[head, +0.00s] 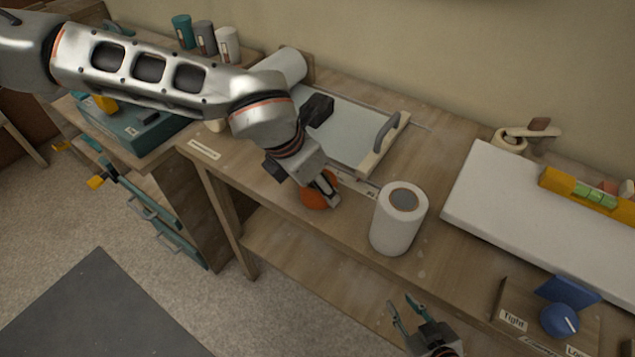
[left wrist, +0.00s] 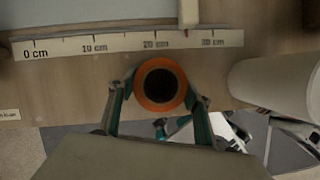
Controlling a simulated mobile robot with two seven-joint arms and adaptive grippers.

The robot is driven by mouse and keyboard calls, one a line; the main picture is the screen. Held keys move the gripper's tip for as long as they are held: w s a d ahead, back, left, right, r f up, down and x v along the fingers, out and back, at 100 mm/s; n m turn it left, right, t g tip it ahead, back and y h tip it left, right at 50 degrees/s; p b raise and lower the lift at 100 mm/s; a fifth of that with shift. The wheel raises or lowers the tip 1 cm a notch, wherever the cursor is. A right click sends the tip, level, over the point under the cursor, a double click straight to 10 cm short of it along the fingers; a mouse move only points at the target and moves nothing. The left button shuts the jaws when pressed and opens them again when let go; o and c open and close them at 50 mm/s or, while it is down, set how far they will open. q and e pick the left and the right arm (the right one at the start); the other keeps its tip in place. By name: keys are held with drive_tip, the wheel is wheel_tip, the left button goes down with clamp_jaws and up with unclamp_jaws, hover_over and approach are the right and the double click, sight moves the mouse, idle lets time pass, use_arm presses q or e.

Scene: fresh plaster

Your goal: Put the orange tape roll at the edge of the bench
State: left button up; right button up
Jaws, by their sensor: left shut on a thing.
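The orange tape roll (head: 314,198) is near the front edge of the wooden bench (head: 440,262), left of a white paper roll. In the left wrist view the tape roll (left wrist: 160,107) is a ring with a dark hole, seen from above, between two teal fingers. My left gripper (head: 324,188) is shut on it. I cannot tell whether the roll touches the bench top. My right gripper (head: 405,312) is low in front of the bench, fingers apart and empty.
The white paper roll (head: 398,222) stands upright to the right of the tape roll. A ruler strip (left wrist: 120,44) lies behind it. A tray with a handle (head: 385,133) is behind, and a white slab (head: 530,205) lies right. Bare bench surrounds the tape roll.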

use_arm(q)
drive_tip(key=shift+f, duration=0.2)
drive_tip(key=o, duration=1.1)
drive_tip(key=shift+r, duration=0.1)
drive_tip(key=shift+r, duration=0.2)
drive_tip(key=v, duration=1.2)
drive_tip(key=shift+f, duration=0.15)
